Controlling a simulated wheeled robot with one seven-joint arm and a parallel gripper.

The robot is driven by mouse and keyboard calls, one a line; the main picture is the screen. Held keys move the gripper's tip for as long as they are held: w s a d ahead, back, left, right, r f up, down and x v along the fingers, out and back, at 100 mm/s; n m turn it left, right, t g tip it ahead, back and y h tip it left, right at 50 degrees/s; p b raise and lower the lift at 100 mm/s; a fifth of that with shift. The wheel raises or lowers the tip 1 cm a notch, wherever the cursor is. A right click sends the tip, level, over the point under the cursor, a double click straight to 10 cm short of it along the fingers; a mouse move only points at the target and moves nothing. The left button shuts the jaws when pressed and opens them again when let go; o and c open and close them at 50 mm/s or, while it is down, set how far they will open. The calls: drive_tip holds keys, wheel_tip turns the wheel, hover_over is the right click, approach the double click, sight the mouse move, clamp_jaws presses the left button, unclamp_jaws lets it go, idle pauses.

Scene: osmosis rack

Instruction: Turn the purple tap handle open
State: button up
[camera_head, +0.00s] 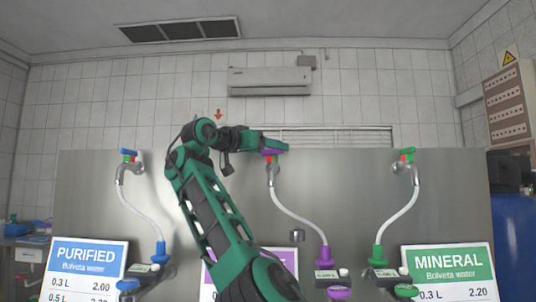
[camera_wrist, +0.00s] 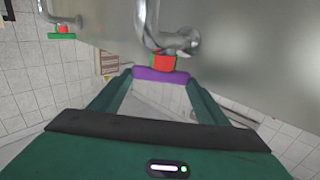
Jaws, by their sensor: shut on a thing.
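The purple tap handle (camera_head: 271,153) is on the middle tap of the steel panel, above a curved metal spout with a clear hose. In the wrist view the purple handle (camera_wrist: 161,74) lies crosswise between my fingertips, in front of a red tap body (camera_wrist: 163,62) and the bent metal spout (camera_wrist: 170,40). My gripper (camera_head: 274,146) reaches the handle from the left in the head view, and it also shows in the wrist view (camera_wrist: 160,76). It is shut on the handle, one finger at each end. The handle's far side is hidden.
A blue-handled tap (camera_head: 129,155) is at the left and a green-handled tap (camera_head: 407,155) at the right. The steel panel (camera_head: 340,190) stands close behind the taps. Priced signs (camera_head: 447,270) stand below. My arm covers much of the middle sign.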

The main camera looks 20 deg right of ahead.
drive_tip(key=o, duration=1)
drive_tip(key=shift+w+a, duration=0.15)
drive_tip(key=shift+a, duration=0.3)
drive_tip(key=shift+o, duration=0.2)
drive_tip(key=shift+d, duration=0.2)
drive_tip(key=v, duration=1)
drive_tip(key=shift+a, duration=0.4)
drive_tip(key=shift+c, duration=0.2)
